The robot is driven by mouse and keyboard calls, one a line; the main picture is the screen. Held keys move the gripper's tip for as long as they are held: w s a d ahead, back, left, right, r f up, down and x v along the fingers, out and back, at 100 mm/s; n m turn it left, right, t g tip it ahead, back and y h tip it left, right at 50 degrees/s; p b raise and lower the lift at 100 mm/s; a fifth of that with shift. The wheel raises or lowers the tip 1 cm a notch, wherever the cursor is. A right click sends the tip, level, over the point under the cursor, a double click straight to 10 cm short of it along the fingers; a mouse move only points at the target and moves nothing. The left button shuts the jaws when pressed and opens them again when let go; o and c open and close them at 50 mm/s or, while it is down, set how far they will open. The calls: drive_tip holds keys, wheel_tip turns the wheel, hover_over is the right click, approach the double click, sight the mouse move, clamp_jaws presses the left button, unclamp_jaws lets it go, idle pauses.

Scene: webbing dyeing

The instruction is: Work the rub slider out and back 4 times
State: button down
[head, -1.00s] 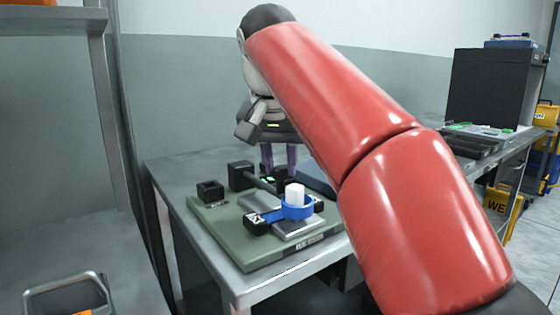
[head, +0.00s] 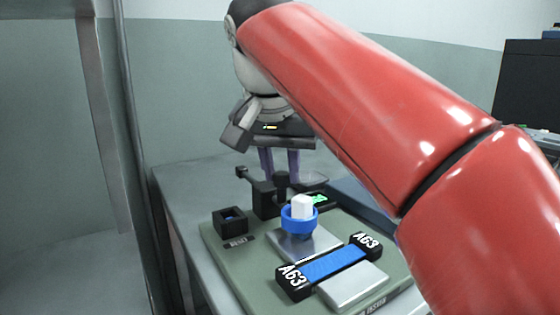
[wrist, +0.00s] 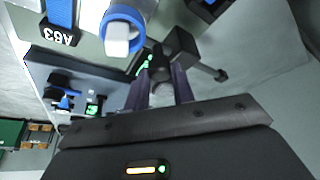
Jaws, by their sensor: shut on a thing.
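The rub tester's green base (head: 222,262) stands on the grey table. Its rub slider carries a white peg (head: 302,206) in a blue ring (head: 299,225), over the silver plate (head: 318,242) behind the blue webbing strip (head: 335,263). Black end clamps marked A63 (head: 293,281) hold the strip's ends. My gripper (head: 281,172) is shut on the black knob (head: 281,184) behind the ring. In the wrist view its purple fingers (wrist: 160,82) meet at the knob (wrist: 160,68), and the ring (wrist: 124,17) is beyond. The link between knob and ring is mostly hidden.
A small black open-topped box (head: 230,220) sits at the base's left. A black block with a rod (head: 264,198) stands close to my fingers. A green-lit display (head: 318,199) is behind the ring. A dark cabinet (head: 527,95) is far right. The table's left side is clear.

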drive_tip(key=shift+w+a+r, duration=0.1)
drive_tip(key=shift+w, duration=0.05)
drive_tip(key=c, duration=1.2)
unclamp_jaws()
drive_tip(key=shift+p+v, duration=0.55)
drive_tip(key=shift+v, duration=3.25)
